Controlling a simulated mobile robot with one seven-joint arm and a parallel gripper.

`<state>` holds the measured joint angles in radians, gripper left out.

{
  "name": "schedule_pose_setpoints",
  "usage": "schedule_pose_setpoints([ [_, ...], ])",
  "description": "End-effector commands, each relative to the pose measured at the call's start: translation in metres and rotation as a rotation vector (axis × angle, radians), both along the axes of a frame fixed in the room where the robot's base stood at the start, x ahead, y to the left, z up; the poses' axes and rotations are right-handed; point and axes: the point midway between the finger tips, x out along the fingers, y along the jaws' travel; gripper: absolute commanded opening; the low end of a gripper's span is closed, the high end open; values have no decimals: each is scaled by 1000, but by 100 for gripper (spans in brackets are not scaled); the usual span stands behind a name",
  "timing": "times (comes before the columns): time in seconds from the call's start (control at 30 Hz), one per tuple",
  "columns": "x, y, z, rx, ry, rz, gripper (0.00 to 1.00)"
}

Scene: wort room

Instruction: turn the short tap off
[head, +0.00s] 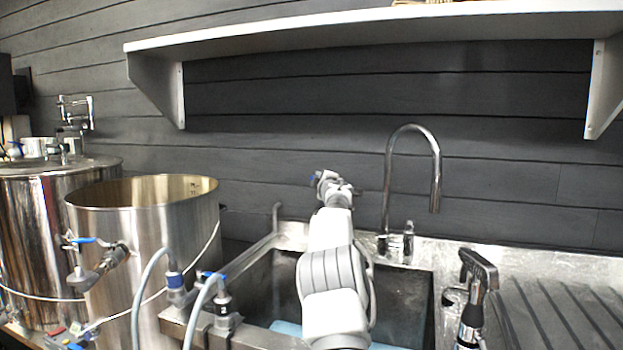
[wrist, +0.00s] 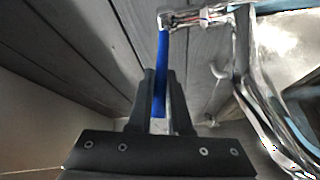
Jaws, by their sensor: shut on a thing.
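In the wrist view, a long blue lever (wrist: 162,62) hangs from a chrome tap body (wrist: 195,18). The dark fingers of my gripper (wrist: 162,88) stand on both sides of the lever and are shut on it. In the head view, my gripper (head: 328,184) is above the back of the sink, in front of the dark wall. A small blue part shows beside its tip. The arm hides most of the short tap there, so its valve position is unclear.
A tall gooseneck tap (head: 438,175) stands right of my arm behind the sink (head: 405,290). Steel kettles (head: 165,225) with hoses are at the left. A white shelf (head: 350,32) overhangs above. A black spray handle (head: 478,268) stands at the right.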

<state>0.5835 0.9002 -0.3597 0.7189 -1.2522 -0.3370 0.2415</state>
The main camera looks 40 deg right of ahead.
Motion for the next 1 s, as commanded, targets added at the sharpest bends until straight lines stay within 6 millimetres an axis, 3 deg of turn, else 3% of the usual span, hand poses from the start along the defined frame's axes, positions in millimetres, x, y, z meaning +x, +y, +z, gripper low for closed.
schedule_pose_setpoints([
  [0.53, -16, -9, 1, 3, 4, 208, 0],
  [1.0, -21, -9, -2, 1, -1, 270, 0],
])
